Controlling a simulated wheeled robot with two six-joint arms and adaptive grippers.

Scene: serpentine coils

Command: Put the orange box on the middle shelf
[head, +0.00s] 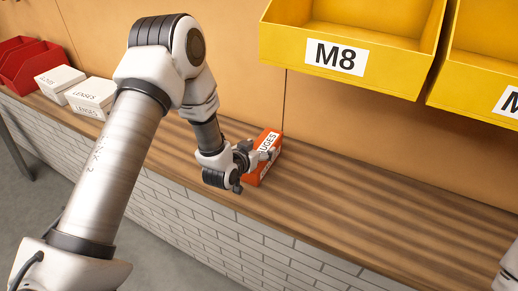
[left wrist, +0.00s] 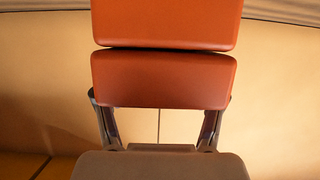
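The orange box (head: 269,148) stands on the wooden counter, with black lettering on a white label. My left gripper (head: 262,155) is at its near left side. In the left wrist view the orange box (left wrist: 163,80) fills the upper middle, with a dark seam across it. The left fingers (left wrist: 160,110) lie along both sides of it with no clear gap, and the box hides their inner faces. I cannot tell whether they press on it. My right gripper is outside these views. I see no middle shelf in either view.
Yellow bins, one marked M8 (head: 336,57), hang above the counter (head: 370,215) at the right. White lens boxes (head: 91,96) and red bins (head: 28,62) stand at the far left. The counter right of the orange box is clear. A tan wall (head: 330,115) is behind.

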